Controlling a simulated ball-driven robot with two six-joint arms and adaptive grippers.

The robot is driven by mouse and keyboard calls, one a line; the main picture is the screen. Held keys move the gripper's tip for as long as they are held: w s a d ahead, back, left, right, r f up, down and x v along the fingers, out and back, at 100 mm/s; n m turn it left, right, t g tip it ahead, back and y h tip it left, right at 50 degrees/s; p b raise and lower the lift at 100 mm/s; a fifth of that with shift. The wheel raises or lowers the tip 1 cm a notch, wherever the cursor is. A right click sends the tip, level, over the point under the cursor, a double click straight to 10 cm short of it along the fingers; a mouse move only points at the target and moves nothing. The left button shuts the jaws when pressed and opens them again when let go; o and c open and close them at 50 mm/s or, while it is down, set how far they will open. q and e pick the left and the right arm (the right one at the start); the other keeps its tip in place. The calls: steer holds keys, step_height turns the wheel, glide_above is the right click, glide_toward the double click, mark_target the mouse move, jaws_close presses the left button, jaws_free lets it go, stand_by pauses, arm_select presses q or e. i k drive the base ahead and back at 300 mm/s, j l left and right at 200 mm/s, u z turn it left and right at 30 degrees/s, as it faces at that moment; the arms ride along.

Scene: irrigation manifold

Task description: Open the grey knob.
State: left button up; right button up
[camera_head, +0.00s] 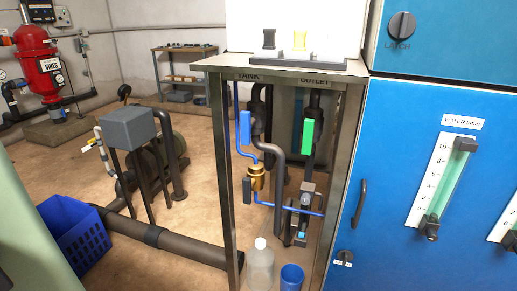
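A dark grey round knob (401,26) labelled LATCH is on the teal cabinet face at the upper right. A smaller dark knob (345,256) with a small white label sits low on the blue cabinet. I cannot tell for certain which of these the task means. Neither of my grippers shows in the head view.
Blue (245,128) and green (308,136) valve handles stand in the metal frame (222,160). A clear bottle (260,264) and a blue cup (291,277) are at its foot. A blue crate (72,233) and a thick pipe (165,239) occupy the left floor.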

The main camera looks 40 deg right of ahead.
mark_target(305, 197)
steer(key=k+l+z, duration=0.15)
steer(key=z, duration=0.15)
steer(key=l+z, duration=0.3)
steer(key=k+l+z, duration=0.1)
steer(key=l+z, duration=0.25)
